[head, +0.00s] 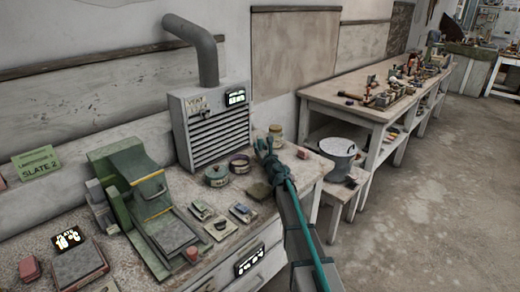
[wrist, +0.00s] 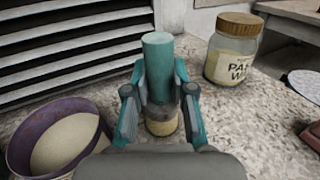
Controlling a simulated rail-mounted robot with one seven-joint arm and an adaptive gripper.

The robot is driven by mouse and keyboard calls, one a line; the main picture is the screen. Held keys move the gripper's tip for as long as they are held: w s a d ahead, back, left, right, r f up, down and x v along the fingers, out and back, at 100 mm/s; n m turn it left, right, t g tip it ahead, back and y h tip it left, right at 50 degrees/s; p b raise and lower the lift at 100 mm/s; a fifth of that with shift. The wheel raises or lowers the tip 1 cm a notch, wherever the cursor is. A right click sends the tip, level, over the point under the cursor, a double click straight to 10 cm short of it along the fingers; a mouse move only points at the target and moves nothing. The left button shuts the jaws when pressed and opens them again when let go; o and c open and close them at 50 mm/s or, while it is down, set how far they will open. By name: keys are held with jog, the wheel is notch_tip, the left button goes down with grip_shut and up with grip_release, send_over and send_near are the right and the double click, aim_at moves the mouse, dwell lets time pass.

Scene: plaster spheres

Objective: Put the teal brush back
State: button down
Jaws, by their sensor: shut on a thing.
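My gripper (wrist: 160,110) is shut on the teal brush (wrist: 158,60). Its teal cylindrical handle stands up between the two fingers, and a cream lower end shows below them. I cannot tell whether that end touches the worktop. In the head view my gripper (head: 266,152) is over the back right part of the bench, in front of the vent unit; the brush is not clear there. In the wrist view a purple-rimmed pot (wrist: 62,130) with pale contents is left of the brush, and a lidded glass jar (wrist: 233,48) is behind right.
The louvred vent unit (head: 213,125) stands behind the pots. A green-lidded pot (head: 217,176), several small flat items and a green machine (head: 135,190) are to the left. A small red block (head: 302,153) is near the bench's right edge. A bucket (head: 338,157) stands beyond it.

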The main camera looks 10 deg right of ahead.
jog(key=shift+f, duration=0.15)
jog(key=c, duration=1)
grip_release()
jog(key=shift+r, duration=0.2)
jog(key=s, duration=0.3)
jog(key=s+d, duration=0.1)
jog(key=s, duration=0.3)
jog(key=s+b, duration=0.1)
jog(key=s, duration=0.3)
jog(key=shift+s+d, duration=0.15)
jog(key=shift+d, duration=0.25)
jog(key=shift+s, duration=0.35)
jog(key=shift+d, duration=0.1)
